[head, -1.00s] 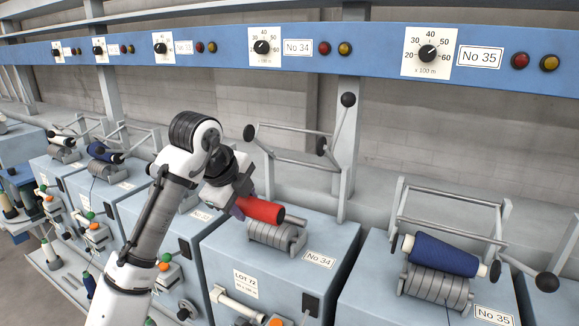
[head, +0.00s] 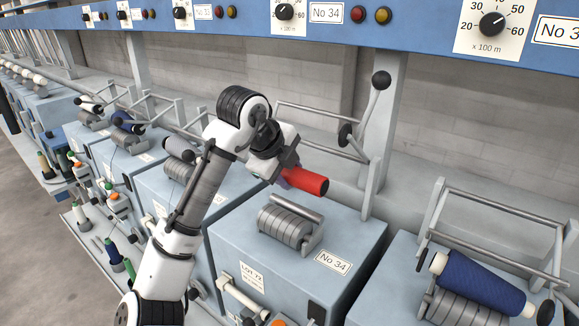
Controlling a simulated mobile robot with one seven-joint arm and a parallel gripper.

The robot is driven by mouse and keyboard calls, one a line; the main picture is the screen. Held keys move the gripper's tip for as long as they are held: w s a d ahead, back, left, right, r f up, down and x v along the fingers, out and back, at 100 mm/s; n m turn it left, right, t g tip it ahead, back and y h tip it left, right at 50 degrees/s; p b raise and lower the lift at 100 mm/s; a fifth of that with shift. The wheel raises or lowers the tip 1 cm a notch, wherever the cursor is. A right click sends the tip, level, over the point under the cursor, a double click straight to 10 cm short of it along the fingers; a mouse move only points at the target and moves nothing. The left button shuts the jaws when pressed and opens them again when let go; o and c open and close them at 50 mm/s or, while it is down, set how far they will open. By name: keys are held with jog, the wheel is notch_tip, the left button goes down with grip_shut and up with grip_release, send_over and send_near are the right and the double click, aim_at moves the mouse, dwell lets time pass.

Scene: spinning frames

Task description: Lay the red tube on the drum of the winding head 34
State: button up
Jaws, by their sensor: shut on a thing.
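The red tube (head: 310,182) is in my gripper (head: 284,178), held by its left end with its right end sticking out free. The gripper is shut on it; its fingers are partly hidden by the wrist. The tube is in the air above and behind the grey grooved drum (head: 284,228) of winding head 34 (head: 235,238), with a visible gap between them. The drum is bare. The label "No 34" (head: 333,262) is on the top of the blue housing, right of the drum.
The cradle frame (head: 320,118) of head 34 stands raised behind the tube, its black-knobbed lever (head: 381,80) upright. At right, head 35 carries a blue yarn package (head: 480,282) on its drum. Other heads line up at left under the blue dial panel (head: 410,30).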

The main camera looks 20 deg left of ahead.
jog(key=shift+d+f+b, duration=0.1)
jog(key=shift+f+b, duration=2.15)
jog(key=shift+f, duration=1.35)
jog(key=shift+f, duration=0.1)
jog(key=o, duration=0.9)
jog(key=shift+o, duration=0.5)
jog(key=b+v, duration=0.2)
jog(key=v, duration=1.2)
jog(key=shift+r+b, duration=0.25)
jog(key=shift+b, duration=0.1)
jog(key=shift+w+r, duration=0.1)
